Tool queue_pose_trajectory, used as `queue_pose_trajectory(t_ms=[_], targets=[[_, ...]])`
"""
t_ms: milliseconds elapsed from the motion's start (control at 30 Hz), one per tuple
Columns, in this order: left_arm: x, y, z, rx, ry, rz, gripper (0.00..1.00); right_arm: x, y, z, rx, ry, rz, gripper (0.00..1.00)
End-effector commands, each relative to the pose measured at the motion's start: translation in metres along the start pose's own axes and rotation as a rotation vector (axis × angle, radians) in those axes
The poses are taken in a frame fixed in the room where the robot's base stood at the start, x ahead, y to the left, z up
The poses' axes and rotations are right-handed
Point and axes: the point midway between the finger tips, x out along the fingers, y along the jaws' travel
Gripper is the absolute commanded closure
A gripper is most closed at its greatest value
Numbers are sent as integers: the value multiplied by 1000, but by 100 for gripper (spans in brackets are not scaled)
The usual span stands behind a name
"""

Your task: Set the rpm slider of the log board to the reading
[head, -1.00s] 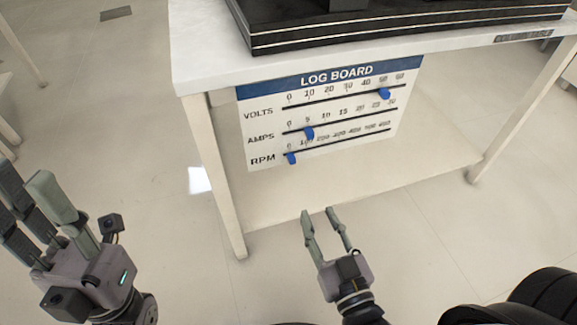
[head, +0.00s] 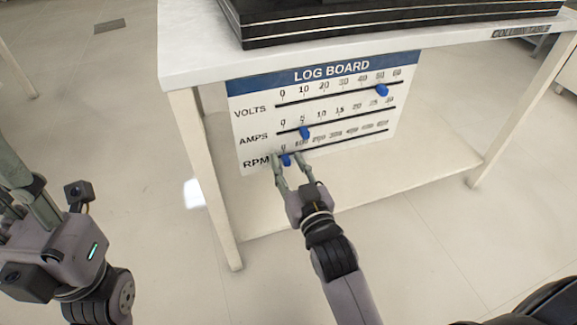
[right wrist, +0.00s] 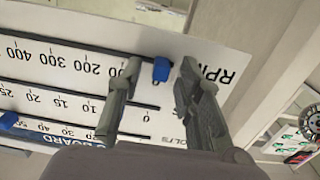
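The log board (head: 330,150) hangs on the front of a white table, with volts, amps and rpm scales. The blue rpm slider (head: 286,160) is on the lowest track, near the 0 end. It also shows in the right wrist view (right wrist: 161,70), where the board appears upside down. My right gripper (head: 285,155) is open, with one fingertip on each side of the rpm slider. In the right wrist view small gaps seem to show between knob and fingers; contact is hard to judge. My left gripper (head: 20,190) is at the left edge, its fingers partly cut off.
The blue amps slider (head: 305,133) sits near 5, just above my right gripper. The blue volts slider (head: 381,90) is near 50. The table's left leg (head: 205,180) stands close left of the board. The rpm track is clear to the right.

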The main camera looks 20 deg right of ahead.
Motion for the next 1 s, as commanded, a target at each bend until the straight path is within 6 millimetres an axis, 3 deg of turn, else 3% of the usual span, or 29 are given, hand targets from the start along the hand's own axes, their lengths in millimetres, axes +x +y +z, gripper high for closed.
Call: queue_pose_trajectory(t_ms=[400, 900, 1000], targets=[[2, 0, 0, 0, 6, 4, 67, 6, 0, 0, 0, 0, 0, 67], [1, 0, 0, 0, 6, 3, 67, 6, 0, 0, 0, 0, 0, 100], [1, 0, 0, 0, 6, 3, 67, 6, 0, 0, 0, 0, 0, 100]])
